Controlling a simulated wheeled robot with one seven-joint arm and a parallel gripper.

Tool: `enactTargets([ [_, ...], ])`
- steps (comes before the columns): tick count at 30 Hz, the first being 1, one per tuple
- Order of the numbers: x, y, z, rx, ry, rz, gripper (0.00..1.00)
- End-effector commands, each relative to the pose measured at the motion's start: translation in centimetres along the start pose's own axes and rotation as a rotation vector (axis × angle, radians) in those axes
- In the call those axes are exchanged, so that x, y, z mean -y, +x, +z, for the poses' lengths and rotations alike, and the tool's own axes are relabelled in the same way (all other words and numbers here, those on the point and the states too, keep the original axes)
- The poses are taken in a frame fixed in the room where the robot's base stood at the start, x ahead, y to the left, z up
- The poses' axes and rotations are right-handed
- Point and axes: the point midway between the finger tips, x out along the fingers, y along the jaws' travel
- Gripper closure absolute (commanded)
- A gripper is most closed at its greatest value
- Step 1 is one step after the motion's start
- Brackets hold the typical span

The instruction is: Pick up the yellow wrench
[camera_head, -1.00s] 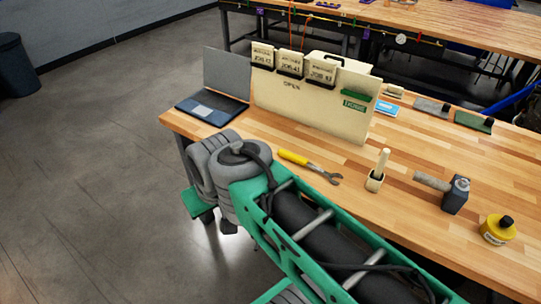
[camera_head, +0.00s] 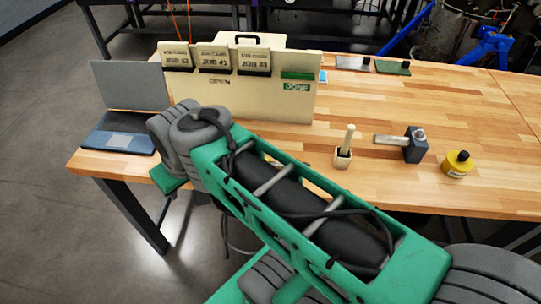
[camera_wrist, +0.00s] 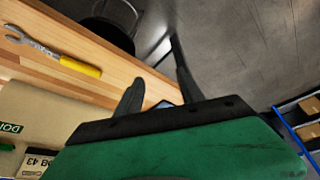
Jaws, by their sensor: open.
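The yellow wrench (camera_wrist: 80,66) lies on the wooden workbench, at the upper left of the wrist view. Its handle is yellow and its open-ended head is grey metal.
A dark round object (camera_wrist: 108,20) shows beside the bench edge.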

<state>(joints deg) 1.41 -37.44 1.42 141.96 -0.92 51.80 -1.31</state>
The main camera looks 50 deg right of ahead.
Motion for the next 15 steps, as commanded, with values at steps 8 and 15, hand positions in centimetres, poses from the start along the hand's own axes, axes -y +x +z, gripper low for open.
enactTargets([
  [8, -11.9, 5.7, -2.9, 0.109, -0.258, -0.092, 0.49],
  [15, -26.3, 10.0, 1.7, 0.039, -0.514, -0.229, 0.49],
])
